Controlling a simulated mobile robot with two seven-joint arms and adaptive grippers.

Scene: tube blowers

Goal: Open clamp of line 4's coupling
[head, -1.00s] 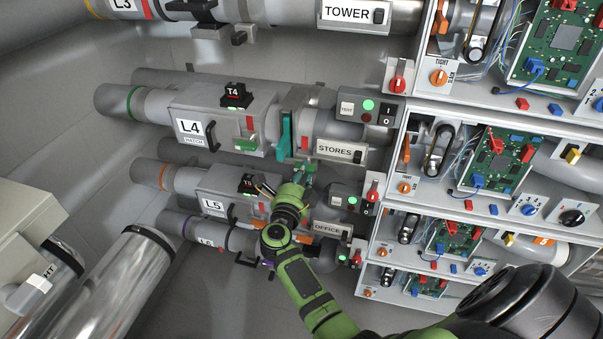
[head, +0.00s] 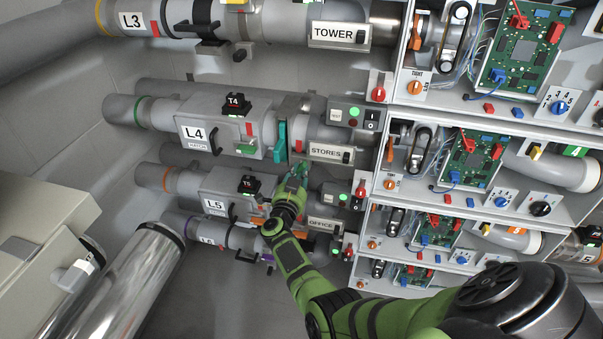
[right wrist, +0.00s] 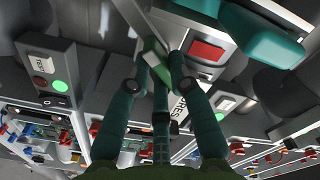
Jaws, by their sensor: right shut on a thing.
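Line 4's pipe (head: 150,112), labelled L4, runs across the head view, with its coupling between the label housing and the STORES plate (head: 331,153). A teal lever or clamp part (head: 281,140) stands upright on the coupling; a large teal part shows at upper right in the right wrist view (right wrist: 265,40). A red patch (right wrist: 206,51) is beside it. My right gripper (head: 298,170) is just below the coupling. Its fingers (right wrist: 163,62) are shut on a small green piece (right wrist: 154,48) by the coupling, mostly hidden by them. My left gripper is not in view.
A switch box with a green lamp (head: 353,112) is right of the coupling. Shelves with circuit boards (head: 470,160) fill the right side. A shiny pipe (head: 135,275) and pale box (head: 45,235) stand at lower left.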

